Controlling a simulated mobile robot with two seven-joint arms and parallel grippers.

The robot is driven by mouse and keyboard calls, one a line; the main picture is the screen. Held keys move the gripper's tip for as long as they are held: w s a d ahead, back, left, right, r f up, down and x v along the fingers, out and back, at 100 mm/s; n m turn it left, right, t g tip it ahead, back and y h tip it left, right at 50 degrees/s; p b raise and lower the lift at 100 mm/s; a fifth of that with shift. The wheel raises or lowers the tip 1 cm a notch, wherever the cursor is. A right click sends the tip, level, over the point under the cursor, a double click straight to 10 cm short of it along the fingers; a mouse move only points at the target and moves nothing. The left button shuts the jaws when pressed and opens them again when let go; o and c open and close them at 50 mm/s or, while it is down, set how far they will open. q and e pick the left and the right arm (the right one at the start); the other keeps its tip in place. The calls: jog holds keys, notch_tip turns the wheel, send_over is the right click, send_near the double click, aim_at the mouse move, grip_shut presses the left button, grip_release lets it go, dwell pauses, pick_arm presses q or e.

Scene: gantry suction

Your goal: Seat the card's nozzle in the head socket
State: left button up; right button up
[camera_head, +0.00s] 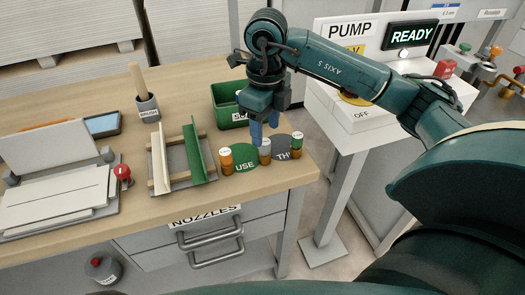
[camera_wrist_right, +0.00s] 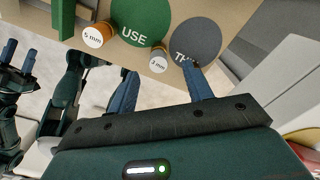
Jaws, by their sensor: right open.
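My right gripper (camera_head: 264,132) points down over the table's front right corner, open and empty. In the wrist view its blue fingertips (camera_wrist_right: 162,76) stand apart, with a small nozzle (camera_wrist_right: 158,59) marked in mm just beyond the gap. In the head view this middle nozzle (camera_head: 265,154) stands between two round mats, directly below the fingers. An orange nozzle (camera_head: 226,163) stands left of the green USE mat (camera_head: 243,158); its top reads 5 mm in the wrist view (camera_wrist_right: 94,36). Another nozzle (camera_head: 297,148) stands by the grey mat (camera_head: 285,153). I cannot identify the head socket. Blue fingers at the wrist view's left edge may be my left gripper's (camera_wrist_right: 18,58).
A green bin (camera_head: 229,106) stands behind the nozzles. The pump box (camera_head: 350,112) with a READY sign (camera_head: 411,33) stands right, beyond the table edge.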

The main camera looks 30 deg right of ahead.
aim_at(264, 152)
notch_tip(264, 152, down, 8)
jog(key=shift+a+r+p, duration=0.1)
jog(key=shift+p, duration=0.2)
grip_shut()
dwell(0.6)
